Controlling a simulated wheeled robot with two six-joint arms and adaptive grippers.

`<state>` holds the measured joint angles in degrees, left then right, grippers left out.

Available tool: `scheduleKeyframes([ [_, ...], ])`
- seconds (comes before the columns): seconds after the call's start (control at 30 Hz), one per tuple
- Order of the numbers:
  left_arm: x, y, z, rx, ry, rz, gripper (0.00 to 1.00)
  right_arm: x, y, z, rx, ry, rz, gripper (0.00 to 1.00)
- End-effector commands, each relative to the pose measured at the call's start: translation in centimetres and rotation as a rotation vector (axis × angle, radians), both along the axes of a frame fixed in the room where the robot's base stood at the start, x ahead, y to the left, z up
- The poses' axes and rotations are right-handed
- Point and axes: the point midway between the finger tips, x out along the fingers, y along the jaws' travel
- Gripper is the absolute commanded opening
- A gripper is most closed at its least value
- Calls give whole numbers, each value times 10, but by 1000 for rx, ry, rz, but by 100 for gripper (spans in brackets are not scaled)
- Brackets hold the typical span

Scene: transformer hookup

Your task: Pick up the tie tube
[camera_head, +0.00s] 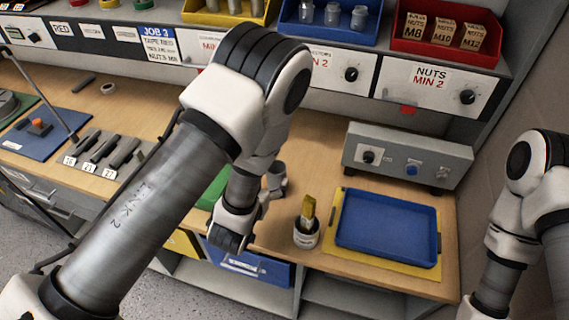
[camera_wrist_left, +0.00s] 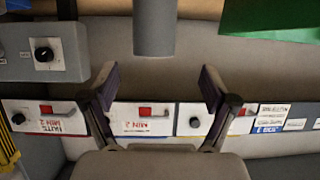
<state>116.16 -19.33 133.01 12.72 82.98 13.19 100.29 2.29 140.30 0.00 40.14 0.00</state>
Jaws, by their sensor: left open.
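A plain grey cylinder (camera_wrist_left: 155,28), which looks like the tie tube, comes in from the top edge of the upside-down left wrist view, so it stands upright. My left gripper (camera_wrist_left: 158,76) is open and empty, its two fingers spread wide. The cylinder lies beyond the fingertips, roughly centred between them and not gripped. In the head view a small grey cylindrical form (camera_head: 277,172) shows beside my left wrist. My wrist hides most of the fingers there, and I cannot tell clearly where gripper ends and tube begins. My right gripper is out of view.
A blue tray (camera_head: 388,226) on a yellow mat and a brush pot (camera_head: 306,234) stand right of my left wrist. A grey control box (camera_head: 408,158) is behind them. A green object (camera_wrist_left: 270,18) is close beside the cylinder. Labelled drawers (camera_head: 436,90) line the back.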

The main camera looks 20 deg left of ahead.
Motion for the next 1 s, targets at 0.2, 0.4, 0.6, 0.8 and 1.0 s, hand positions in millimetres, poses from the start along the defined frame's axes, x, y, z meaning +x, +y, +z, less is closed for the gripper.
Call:
scheduleKeyframes([
  [0.2,18,0,-6,-1,0,2,86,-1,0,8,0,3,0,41],
  [0.4,46,-6,-14,-1,1,0,86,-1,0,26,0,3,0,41],
  [0.6,71,-8,-29,-1,2,1,86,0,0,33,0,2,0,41],
  [0.8,72,-8,-31,1,2,0,86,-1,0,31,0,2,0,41],
  [1.0,72,-8,-31,1,2,0,20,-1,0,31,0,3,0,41],
])
